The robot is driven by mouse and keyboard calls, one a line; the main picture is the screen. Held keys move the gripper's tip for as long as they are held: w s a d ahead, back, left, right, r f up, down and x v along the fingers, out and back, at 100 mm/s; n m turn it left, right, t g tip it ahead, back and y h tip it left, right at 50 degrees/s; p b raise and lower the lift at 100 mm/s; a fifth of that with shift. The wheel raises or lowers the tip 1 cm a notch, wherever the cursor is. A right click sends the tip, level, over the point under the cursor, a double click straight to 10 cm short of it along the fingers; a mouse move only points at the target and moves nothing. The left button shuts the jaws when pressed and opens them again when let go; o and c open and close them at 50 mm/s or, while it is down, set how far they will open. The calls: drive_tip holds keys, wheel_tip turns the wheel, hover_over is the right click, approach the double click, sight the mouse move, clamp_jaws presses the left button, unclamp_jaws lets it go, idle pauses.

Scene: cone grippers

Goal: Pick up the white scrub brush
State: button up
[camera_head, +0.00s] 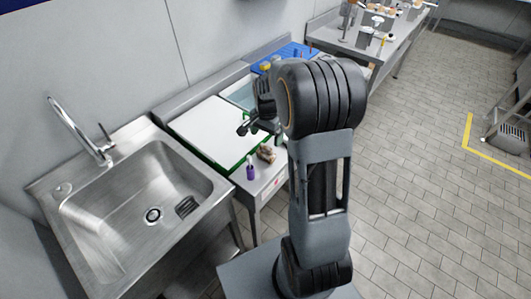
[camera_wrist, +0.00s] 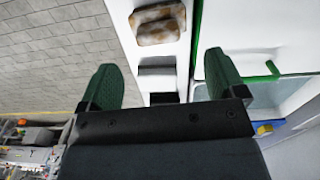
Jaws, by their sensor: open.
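My gripper (camera_head: 256,127) is above the counter beside the sink, near the right edge of a white board. In the wrist view my gripper (camera_wrist: 163,64) has its two green fingers wide apart with nothing held between them. A narrow white counter strip (camera_wrist: 176,57) lies below, with small dark grey shapes between the fingers that I cannot identify. A mottled brown and white block (camera_wrist: 157,24) lies on the strip beyond the fingertips. It also shows in the head view (camera_head: 266,154). I cannot make out a white scrub brush in either view.
A purple bottle (camera_head: 250,169) stands at the counter's front edge. The white board (camera_head: 207,128) has a green edge. A steel sink (camera_head: 118,185) is at the left. A blue ribbed rack (camera_head: 292,51) is behind.

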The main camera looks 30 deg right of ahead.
sight(267, 149)
drive_tip(key=shift+s+f+p, duration=0.1)
drive_tip(key=shift+f+p, duration=0.75)
drive_tip(key=shift+f, duration=3.5)
drive_tip(key=shift+c, duration=0.4)
drive_tip(key=c, duration=0.6)
drive_tip(key=shift+r, duration=0.1)
drive_tip(key=shift+r, duration=0.4)
wheel_tip(267, 149, up, 2)
drive_tip(key=shift+r+b, duration=0.25)
drive_tip(key=shift+b, duration=0.05)
drive_tip(key=s+d+r+b, duration=0.3)
drive_tip(key=s+d+r, duration=0.4)
drive_tip(key=s+r, duration=0.2)
drive_tip(key=s, duration=0.2)
drive_tip(key=shift+s+d+r, duration=0.3)
drive_tip(key=shift+d, duration=0.1)
